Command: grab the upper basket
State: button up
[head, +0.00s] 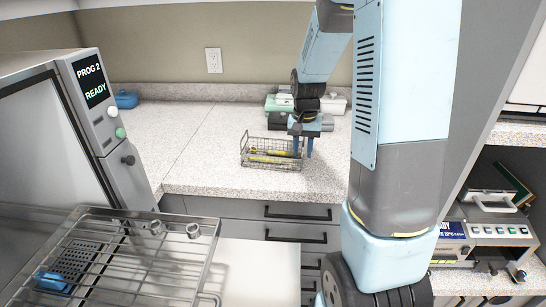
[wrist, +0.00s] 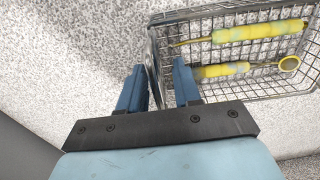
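A wire basket (head: 258,163) stands on the speckled counter, with yellow-handled instruments (head: 270,155) lying in it. It also shows in the wrist view (wrist: 222,14), at the upper right. My gripper (head: 303,147) points down at the basket's right end in the head view. In the wrist view, the two blue fingers of my gripper (wrist: 157,78) are apart, one on each side of the basket's end wall, with visible gaps. Whether the fingertips reach below the rim is hard to tell. No second wire basket is clearly visible.
A steel autoclave (head: 108,120) reading "PROG 2 READY" stands at the left, with a wire rack (head: 130,248) in front. Boxes (head: 333,105) sit behind my gripper. The counter left of the basket (head: 195,150) is clear.

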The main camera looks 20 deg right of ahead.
jog(key=shift+f, duration=0.95)
grip_shut()
